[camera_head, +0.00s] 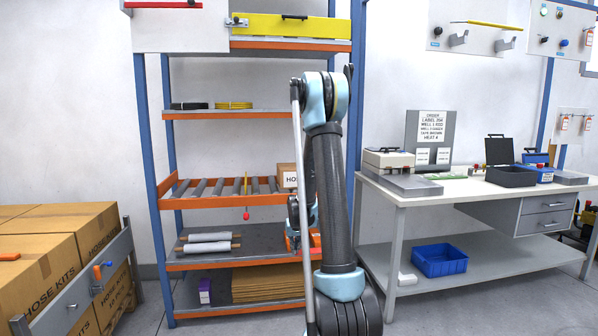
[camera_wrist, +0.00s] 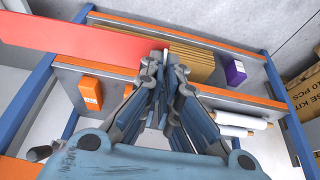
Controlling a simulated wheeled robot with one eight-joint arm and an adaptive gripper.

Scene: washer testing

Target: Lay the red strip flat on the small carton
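The long, flat red strip (camera_wrist: 80,37) runs in from the left of the wrist view to my fingertips. My gripper (camera_wrist: 165,65) has its fingers close together, and they appear to be shut on the strip's near end. In the head view my gripper (camera_head: 300,218) is mostly hidden behind my arm, in front of the shelf rack. A small carton (camera_head: 286,174) with a white label reading "HO…" stands on the roller shelf, its right part hidden by my arm. A small orange box (camera_wrist: 90,92) lies on a grey shelf in the wrist view.
The blue-and-orange rack (camera_head: 225,202) holds rollers, grey rolls (camera_head: 207,247), flat cardboard (camera_head: 265,288) and a purple box (camera_head: 205,291). Large hose-kit cartons (camera_head: 50,235) stand left. A workbench (camera_head: 420,192) stands right, with a blue bin (camera_head: 440,262) on its lower shelf.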

